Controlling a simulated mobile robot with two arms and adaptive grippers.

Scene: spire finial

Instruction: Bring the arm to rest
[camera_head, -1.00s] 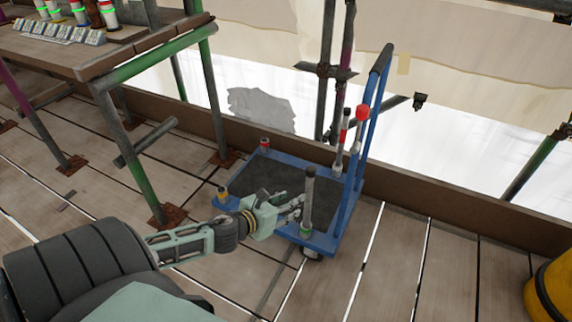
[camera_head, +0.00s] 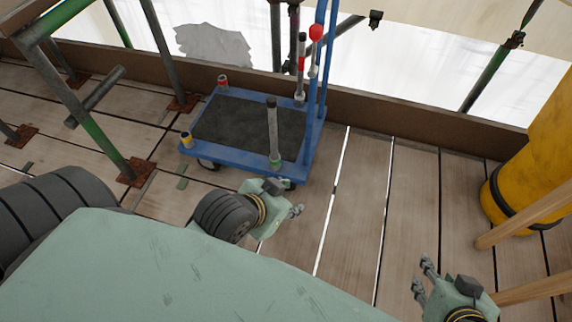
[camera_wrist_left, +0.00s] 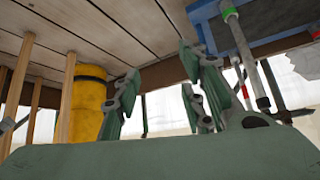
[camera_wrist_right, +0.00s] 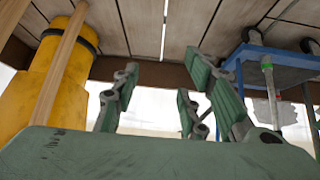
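My left gripper (camera_head: 288,198) is in the head view just in front of the blue cart, apart from it. Its fingers (camera_wrist_left: 160,95) stand apart and empty in the left wrist view. My right gripper (camera_head: 422,280) is at the lower right of the head view, over the plank floor. Its fingers (camera_wrist_right: 155,95) are spread with nothing between them in the right wrist view. The blue cart (camera_head: 236,168) has a dark deck. A grey post with a green base (camera_head: 273,135) stands upright at its near right corner.
A yellow cylinder (camera_head: 545,150) and wooden poles (camera_head: 525,217) stand at the right, near my right gripper. Green scaffold legs (camera_head: 95,140) stand at the left. A brown toe board (camera_head: 430,129) edges the platform. Bare planks (camera_head: 370,210) lie between the cart and the cylinder.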

